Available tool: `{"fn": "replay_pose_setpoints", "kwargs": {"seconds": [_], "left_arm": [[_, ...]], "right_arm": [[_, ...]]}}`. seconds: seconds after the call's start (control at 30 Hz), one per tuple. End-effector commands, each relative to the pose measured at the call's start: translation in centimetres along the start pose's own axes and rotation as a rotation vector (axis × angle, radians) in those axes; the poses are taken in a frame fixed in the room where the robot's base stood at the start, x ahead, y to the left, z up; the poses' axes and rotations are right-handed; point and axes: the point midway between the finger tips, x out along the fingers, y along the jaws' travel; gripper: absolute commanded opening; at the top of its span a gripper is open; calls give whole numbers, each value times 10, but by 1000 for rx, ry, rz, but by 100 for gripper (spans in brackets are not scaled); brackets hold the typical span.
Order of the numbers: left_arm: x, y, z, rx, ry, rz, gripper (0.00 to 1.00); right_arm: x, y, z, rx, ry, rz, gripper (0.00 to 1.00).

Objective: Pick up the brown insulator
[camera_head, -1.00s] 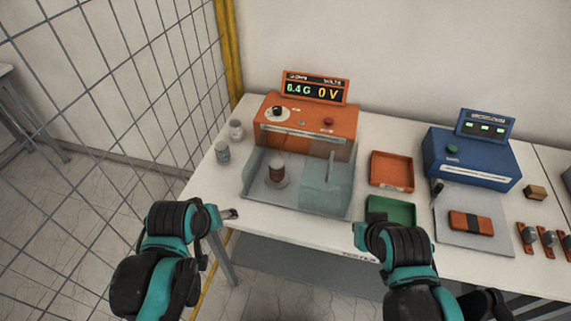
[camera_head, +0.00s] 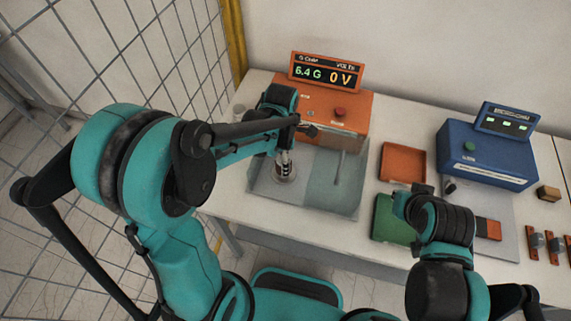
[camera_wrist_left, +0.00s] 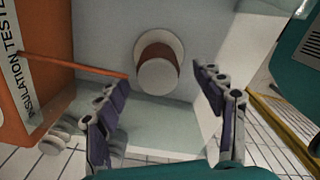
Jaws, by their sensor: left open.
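The brown insulator (camera_wrist_left: 170,53), with a pale cap facing the camera, stands on a round pale base in the left wrist view. It is in the tray of the orange insulation tester (camera_head: 340,112). My left gripper (camera_wrist_left: 165,110) is open, its fingers apart on either side of and short of the insulator, not touching it. In the head view my left gripper (camera_head: 285,165) points down over the tray and mostly hides the insulator. My right arm is at the lower right over the green tray, and its fingers are not clearly visible.
A clear shield (camera_head: 335,185) stands right of the insulator in the tester tray. An orange tray (camera_head: 403,162), a green tray (camera_head: 390,222) and a blue device (camera_head: 485,152) lie further right. Pale cylinders (camera_wrist_left: 55,142) stand beside the tester. A wire fence (camera_head: 150,50) is at left.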

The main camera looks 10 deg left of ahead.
Motion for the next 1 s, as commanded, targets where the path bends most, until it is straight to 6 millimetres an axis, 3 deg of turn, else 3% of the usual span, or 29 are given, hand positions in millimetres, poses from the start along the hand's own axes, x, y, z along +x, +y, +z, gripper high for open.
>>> {"fn": "replay_pose_setpoints", "kwargs": {"seconds": [0.3,0.57,0.6,0.83,1.0], "left_arm": [[46,1,3,2,-1,1,68],[49,0,3,2,-1,1,68],[49,0,3,2,-1,1,66],[48,0,3,2,-1,1,6],[48,0,3,2,-1,1,6]], "right_arm": [[14,0,10,0,0,0,0],[13,0,9,0,0,0,0],[13,0,9,0,0,0,0],[13,0,9,0,0,0,0],[13,0,9,0,0,0,0]]}}
